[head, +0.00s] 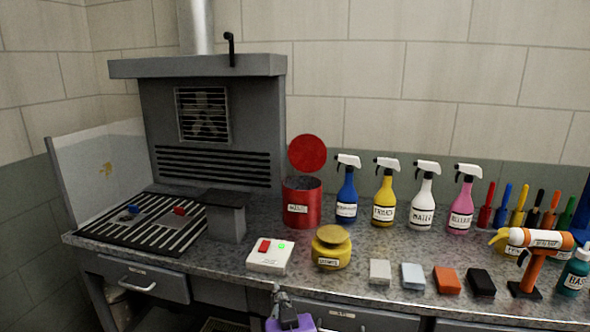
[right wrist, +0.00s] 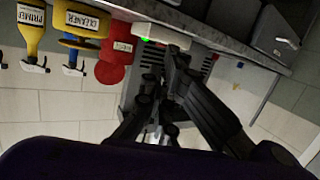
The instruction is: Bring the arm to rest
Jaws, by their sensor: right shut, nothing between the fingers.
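My right gripper (head: 284,296) shows at the bottom middle of the head view, in front of the bench's front edge. It is shut and empty, with its purple wrist part below it. In the right wrist view, its dark fingers (right wrist: 168,75) are together in the middle and touch nothing that I can make out. My left gripper is in neither view.
The grey speckled bench (head: 338,286) has drawers below. Near its front edge stand a white switch box (head: 269,256), a yellow jar (head: 331,248) and several blocks. Behind are a red can (head: 301,202), several spray bottles (head: 384,195) and a grey vented hood (head: 208,120).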

